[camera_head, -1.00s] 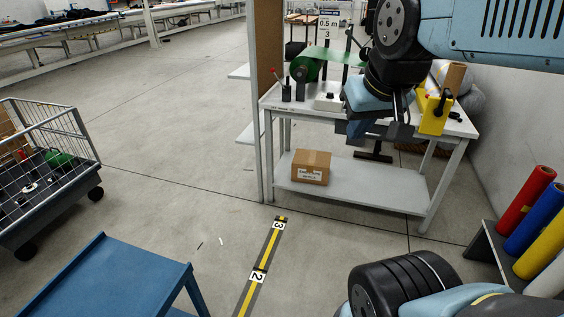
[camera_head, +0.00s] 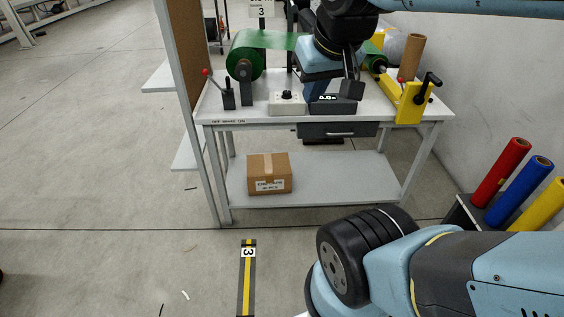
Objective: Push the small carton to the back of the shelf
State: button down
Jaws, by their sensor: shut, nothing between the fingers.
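The small carton (camera_head: 270,173) is a brown cardboard box with tape on top and a white label on its front. It sits upright on the left part of the grey lower shelf (camera_head: 335,180), with bare shelf to its right. My gripper (camera_head: 352,92) hangs in front of the workbench top, above and to the right of the carton and well apart from it. Its dark fingers look shut and empty. The gripper and arm hide part of the bench top.
The bench top (camera_head: 215,105) carries a green roll (camera_head: 246,56), control boxes and a yellow clamp (camera_head: 410,103). A drawer (camera_head: 338,131) hangs below it. A brown panel (camera_head: 181,50) stands left. Coloured rolls (camera_head: 525,180) stand right.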

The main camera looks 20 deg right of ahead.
aim_at(269, 174)
jog(key=z, duration=0.3)
jog(key=i, duration=0.75)
jog(key=z, duration=0.85)
jog(key=i, duration=0.65)
jog(key=u, duration=0.1)
jog(key=k, duration=0.6)
jog(key=z, duration=0.2)
